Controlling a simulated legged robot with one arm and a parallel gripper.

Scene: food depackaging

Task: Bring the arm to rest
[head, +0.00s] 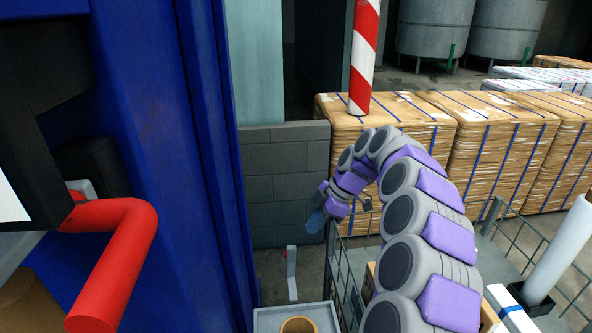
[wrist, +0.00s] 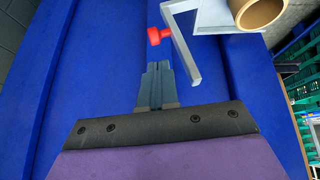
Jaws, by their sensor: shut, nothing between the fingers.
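My arm, grey with purple covers, rises from the bottom of the head view and curls over to the left. My gripper (head: 316,221) points down and left at its end, right of the blue machine wall (head: 215,150). In the wrist view my gripper (wrist: 157,68) is shut, with its fingers together and nothing between them. It hangs in the open in front of the blue surface (wrist: 90,60).
A thick red bent handle (head: 118,230) juts out at the left. A grey tray (head: 270,318) with a brown cardboard tube (head: 299,325) sits at the bottom centre. Wire mesh, wrapped pallets (head: 430,130) and a red-white striped post (head: 363,60) stand around the arm.

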